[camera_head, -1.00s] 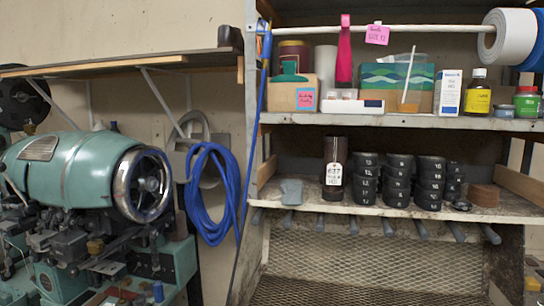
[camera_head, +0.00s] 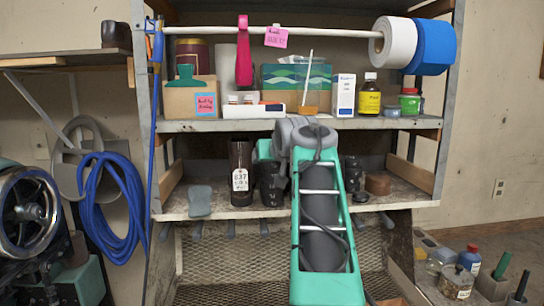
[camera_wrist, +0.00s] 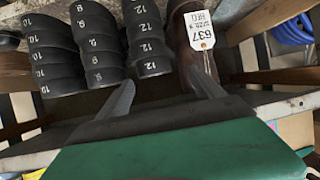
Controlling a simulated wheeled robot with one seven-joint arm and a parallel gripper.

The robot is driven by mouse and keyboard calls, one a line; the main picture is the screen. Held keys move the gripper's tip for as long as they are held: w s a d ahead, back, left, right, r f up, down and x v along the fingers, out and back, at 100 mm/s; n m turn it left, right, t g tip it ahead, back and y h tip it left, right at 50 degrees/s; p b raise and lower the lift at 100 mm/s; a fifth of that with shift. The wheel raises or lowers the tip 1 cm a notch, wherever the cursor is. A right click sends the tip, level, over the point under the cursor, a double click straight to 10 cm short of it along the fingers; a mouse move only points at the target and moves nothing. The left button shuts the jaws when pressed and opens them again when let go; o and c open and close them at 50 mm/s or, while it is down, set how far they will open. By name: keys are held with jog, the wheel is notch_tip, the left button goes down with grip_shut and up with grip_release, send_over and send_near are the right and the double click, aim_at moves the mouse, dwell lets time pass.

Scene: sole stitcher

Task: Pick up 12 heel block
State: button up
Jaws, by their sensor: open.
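The heel blocks are black cups stacked in columns on the lower shelf. The column marked 12 (camera_wrist: 147,40) stands right of the other columns in the wrist view, beside a brown cylinder. It also shows in the head view (camera_head: 268,183), just left of my arm and partly hidden. My gripper (camera_wrist: 162,88) is open and empty in the wrist view. Its two fingers point at the shelf, one near the end of the 12 column and the other near the brown cylinder. In the head view my gripper is hidden behind my arm.
Columns marked 10 (camera_wrist: 52,55) and 8 or 9 (camera_wrist: 97,45) stand close beside the 12 column. The tagged brown cylinder (camera_head: 240,165) is tight on the other side. The upper shelf (camera_head: 200,126), holding boxes and bottles, lies above. A grey piece (camera_head: 200,200) lies left.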

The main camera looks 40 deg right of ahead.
jog(key=w+d+p, duration=0.1)
jog(key=w, duration=0.1)
jog(key=w+d+f+p, duration=0.1)
jog(key=d, duration=0.1)
jog(key=w+d+p, duration=0.1)
jog(key=w, duration=0.1)
jog(key=shift+w+d+f, duration=0.3)
jog(key=shift+w+f, duration=0.05)
jog(key=shift+f, duration=0.05)
jog(key=shift+w+d+f, duration=0.15)
jog(key=shift+f, duration=0.05)
jog(key=shift+s+r+h, duration=0.1)
jog(key=shift+s+h, duration=0.1)
jog(key=shift+h, duration=0.1)
jog(key=shift+c, duration=0.5)
jog(key=c, duration=1.2)
